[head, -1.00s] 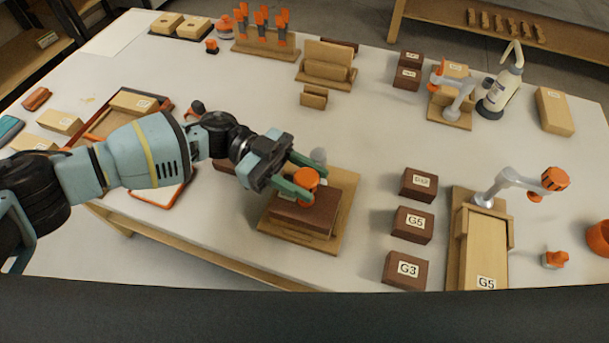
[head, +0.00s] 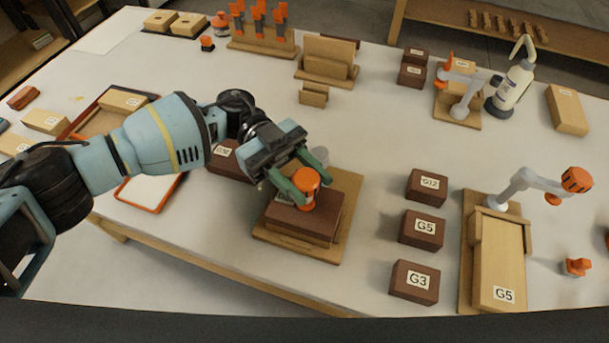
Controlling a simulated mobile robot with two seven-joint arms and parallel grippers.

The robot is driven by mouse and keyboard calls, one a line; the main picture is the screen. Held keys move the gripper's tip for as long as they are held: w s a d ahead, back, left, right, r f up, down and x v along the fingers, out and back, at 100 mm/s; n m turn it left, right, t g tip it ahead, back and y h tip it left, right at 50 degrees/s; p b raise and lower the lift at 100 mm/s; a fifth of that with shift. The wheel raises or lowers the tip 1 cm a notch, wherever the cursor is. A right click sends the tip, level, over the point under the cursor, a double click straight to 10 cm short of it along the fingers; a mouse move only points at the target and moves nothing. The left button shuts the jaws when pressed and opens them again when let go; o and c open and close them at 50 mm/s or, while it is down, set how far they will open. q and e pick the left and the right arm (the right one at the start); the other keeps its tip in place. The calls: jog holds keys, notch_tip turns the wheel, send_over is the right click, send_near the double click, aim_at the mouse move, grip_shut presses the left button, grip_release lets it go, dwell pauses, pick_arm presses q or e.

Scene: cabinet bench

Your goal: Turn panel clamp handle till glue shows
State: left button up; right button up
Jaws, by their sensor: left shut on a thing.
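My left gripper (head: 296,186) is shut on the orange handle (head: 306,184) of the panel clamp, its green fingers on either side. Under the handle, a dark brown panel (head: 300,220) lies on a light wooden board (head: 343,228). The lower clamp is partly hidden by the gripper. I cannot make out any glue at the panel's edges. My right gripper is not in view.
A glue bottle (head: 512,86) stands at the back right. An orange-edged tray (head: 152,193) lies left.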

aim_at(297, 173)
pick_arm(q)
jog(key=o, duration=1)
jog(key=shift+s, duration=0.1)
jog(key=shift+c, duration=0.2)
jog(key=shift+a, duration=0.1)
jog(key=shift+w+a, duration=0.2)
jog(key=shift+w, duration=0.2)
jog(key=shift+b+v, duration=1.3)
jog(key=shift+v, duration=2.15)
